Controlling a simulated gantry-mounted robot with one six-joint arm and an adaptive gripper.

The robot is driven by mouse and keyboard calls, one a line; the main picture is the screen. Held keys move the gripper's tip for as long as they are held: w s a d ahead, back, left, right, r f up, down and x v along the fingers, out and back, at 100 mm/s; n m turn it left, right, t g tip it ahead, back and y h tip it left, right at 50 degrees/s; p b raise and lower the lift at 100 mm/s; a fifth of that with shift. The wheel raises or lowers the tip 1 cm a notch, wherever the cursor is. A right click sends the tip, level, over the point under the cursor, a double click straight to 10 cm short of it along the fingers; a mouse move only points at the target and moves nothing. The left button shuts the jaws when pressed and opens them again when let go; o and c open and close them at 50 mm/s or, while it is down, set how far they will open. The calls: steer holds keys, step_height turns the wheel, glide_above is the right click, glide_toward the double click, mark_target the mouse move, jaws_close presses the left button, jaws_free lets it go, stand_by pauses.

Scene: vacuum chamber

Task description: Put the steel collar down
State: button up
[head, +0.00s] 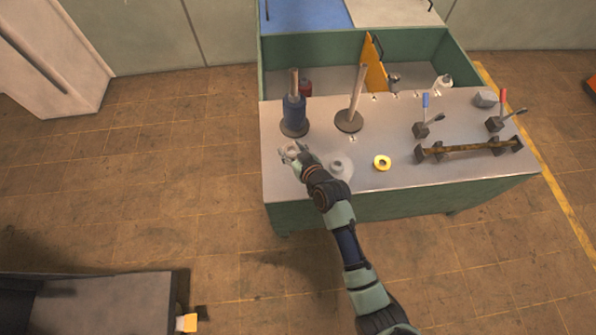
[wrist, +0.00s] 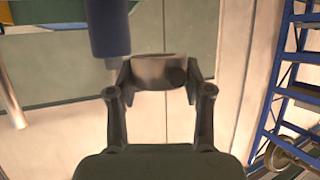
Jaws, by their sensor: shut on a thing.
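The steel collar (wrist: 160,70) is a short grey metal ring. My gripper (wrist: 160,80) is shut on it, with one finger on each side. In the head view my gripper (head: 293,153) is over the front left part of the grey bench top (head: 440,165), in front of the post with the blue sleeve (head: 293,112). The collar is small there and partly covered by the fingers. I cannot tell from these views whether it touches the bench.
A bare steel post (head: 357,92) stands right of the sleeved one. A pale round piece (head: 340,167) lies beside my wrist, and a yellow ring (head: 382,162) lies further right. Levers (head: 425,115) and a brown bar (head: 470,148) occupy the bench's right side.

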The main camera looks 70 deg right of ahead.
step_height(320, 180, down, 14)
steer(key=b, duration=0.6)
steer(key=shift+r, duration=0.3)
steer(key=o, duration=0.9)
steer(key=shift+f, duration=0.25)
steer(key=o, duration=0.4)
steer(key=shift+o, duration=0.2)
steer(key=shift+r, duration=0.1)
